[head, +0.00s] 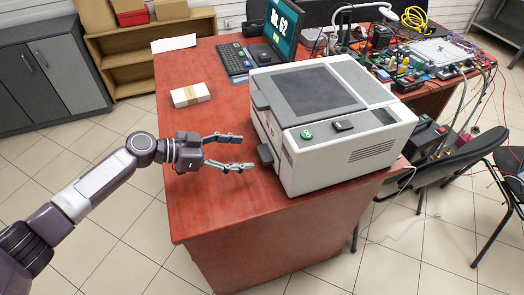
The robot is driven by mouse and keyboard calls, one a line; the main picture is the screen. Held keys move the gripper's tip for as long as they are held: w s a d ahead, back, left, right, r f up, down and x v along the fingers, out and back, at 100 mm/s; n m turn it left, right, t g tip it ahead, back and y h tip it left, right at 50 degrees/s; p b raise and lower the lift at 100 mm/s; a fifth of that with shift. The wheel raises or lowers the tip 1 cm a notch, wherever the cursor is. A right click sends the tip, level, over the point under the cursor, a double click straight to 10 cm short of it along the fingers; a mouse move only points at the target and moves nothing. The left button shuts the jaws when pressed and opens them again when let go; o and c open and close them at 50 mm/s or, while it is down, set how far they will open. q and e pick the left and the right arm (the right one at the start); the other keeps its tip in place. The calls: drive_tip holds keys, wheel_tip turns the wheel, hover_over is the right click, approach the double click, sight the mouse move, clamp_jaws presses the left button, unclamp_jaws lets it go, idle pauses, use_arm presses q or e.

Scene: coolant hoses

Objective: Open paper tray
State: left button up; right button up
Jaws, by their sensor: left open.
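A white and grey printer (375,138) with a dark top panel stands on the reddish wooden desk (215,215). On its left side, low down, a dark tab (265,155) sticks out, which looks like the paper tray's handle. The printer's left face is seen at a steep angle, so the tray itself is mostly hidden. My left gripper (246,152) is open and empty, just left of the dark tab. Its two fingers point right toward the printer and appear apart from it. My right gripper is not in view.
A white-banded paper stack (190,95) lies behind my gripper. A laptop (272,38) stands behind the printer. Electronics and cables (425,60) crowd the right side of the desk. A black chair (450,170) stands at the right. The desk's front left is clear.

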sight(261, 153)
use_arm(q)
drive_tip(key=x, duration=0.3)
drive_tip(key=shift+x, duration=1.1)
drive_tip(key=shift+d, duration=0.15)
drive_tip(key=shift+w, duration=0.1)
drive_tip(key=c, duration=1.6)
drive_tip(key=shift+c, duration=0.4)
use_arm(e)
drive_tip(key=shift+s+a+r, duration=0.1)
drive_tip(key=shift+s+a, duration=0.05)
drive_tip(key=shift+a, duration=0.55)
